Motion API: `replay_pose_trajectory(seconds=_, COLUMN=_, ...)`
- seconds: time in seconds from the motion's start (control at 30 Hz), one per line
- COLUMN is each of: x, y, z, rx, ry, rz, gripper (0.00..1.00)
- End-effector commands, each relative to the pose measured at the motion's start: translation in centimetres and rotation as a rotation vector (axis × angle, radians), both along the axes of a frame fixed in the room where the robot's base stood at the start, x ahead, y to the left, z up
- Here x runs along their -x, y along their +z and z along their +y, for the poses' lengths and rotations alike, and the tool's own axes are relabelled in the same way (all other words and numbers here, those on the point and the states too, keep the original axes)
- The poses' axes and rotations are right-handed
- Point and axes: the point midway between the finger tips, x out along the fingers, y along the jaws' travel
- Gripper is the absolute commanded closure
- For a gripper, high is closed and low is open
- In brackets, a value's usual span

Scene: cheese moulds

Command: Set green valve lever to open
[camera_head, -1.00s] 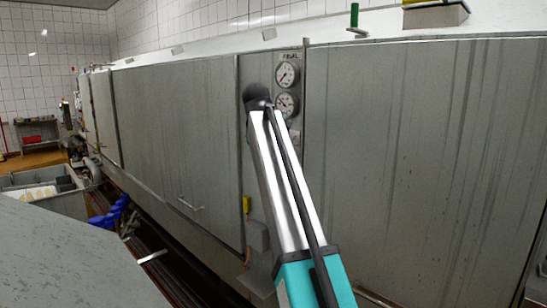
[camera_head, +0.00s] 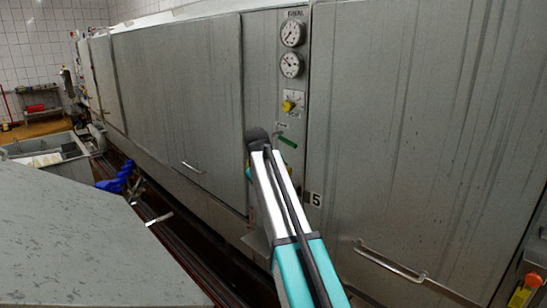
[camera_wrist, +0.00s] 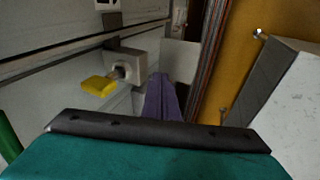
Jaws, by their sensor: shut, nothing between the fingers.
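The green valve lever (camera_head: 288,141) is a short green bar on the narrow grey panel below the gauges. It slants slightly down to the right, under a small white label. My gripper (camera_head: 258,138) is at the dark end of my silver and teal arm, just left of the lever in the head view. It is shut and empty. Its fingers are hard to make out, and I cannot tell whether it touches the lever. A green bar, likely the lever, also shows at the left edge of the wrist view (camera_wrist: 8,142).
Two round gauges (camera_head: 291,49) and a yellow knob (camera_head: 288,105) sit above the lever. A yellow piece (camera_wrist: 98,85) beside a grey box (camera_wrist: 140,67) sticks out in the wrist view. A door handle (camera_head: 390,264) is lower right. A grey-topped block (camera_head: 75,235) stands lower left.

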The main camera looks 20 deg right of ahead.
Motion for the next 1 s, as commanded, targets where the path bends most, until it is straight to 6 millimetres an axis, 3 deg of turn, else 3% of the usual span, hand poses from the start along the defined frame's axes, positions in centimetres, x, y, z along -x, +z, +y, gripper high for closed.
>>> replay_pose_trajectory(seconds=0.03, x=0.7, y=-2.7, z=0.3, rx=-0.009, ry=-0.006, rz=0.02, gripper=1.0)
replay_pose_trajectory(seconds=0.4, x=5.5, y=-18.3, z=1.9, rx=-0.074, ry=-0.057, rz=0.138, gripper=1.0)
replay_pose_trajectory(seconds=0.67, x=10.4, y=-28.2, z=3.1, rx=-0.116, ry=-0.103, rz=0.224, gripper=1.0)
replay_pose_trajectory(seconds=1.0, x=18.4, y=-39.6, z=4.6, rx=-0.163, ry=-0.171, rz=0.337, gripper=1.0)
